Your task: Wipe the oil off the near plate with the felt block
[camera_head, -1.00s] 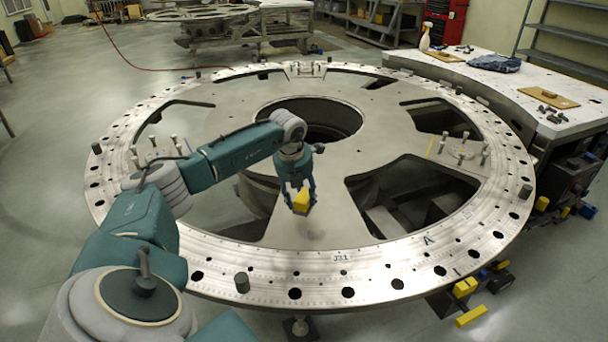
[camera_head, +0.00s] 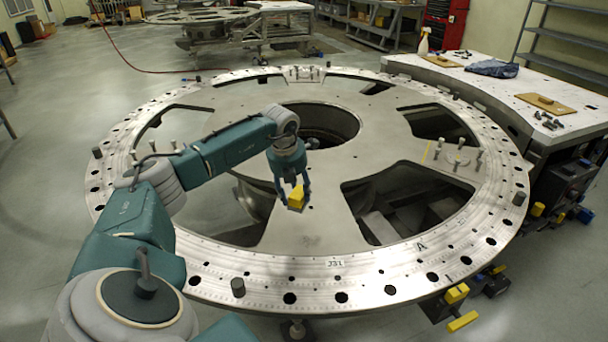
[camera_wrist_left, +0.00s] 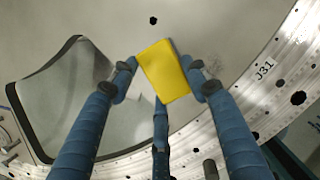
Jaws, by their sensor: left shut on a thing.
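The near plate (camera_head: 335,158) is a large grey metal turret ring with spokes, a central hole and wide openings. My left gripper (camera_head: 293,190) is over its near spoke and is shut on the yellow felt block (camera_head: 296,197). In the left wrist view the felt block (camera_wrist_left: 164,72) sits tilted between the fingers of my left gripper (camera_wrist_left: 160,80). I cannot tell whether the block touches the plate. Faint darker marks show on the near spoke (camera_head: 308,240), but I cannot clearly make out oil. My right gripper is out of view.
Upright pins (camera_head: 459,157) stand on the side spokes, and short posts (camera_head: 238,287) stand on the rim. A white workbench (camera_head: 555,118) with a spray bottle (camera_head: 423,42) and a blue cloth (camera_head: 492,68) is at the right. Another plate (camera_head: 200,14) stands behind.

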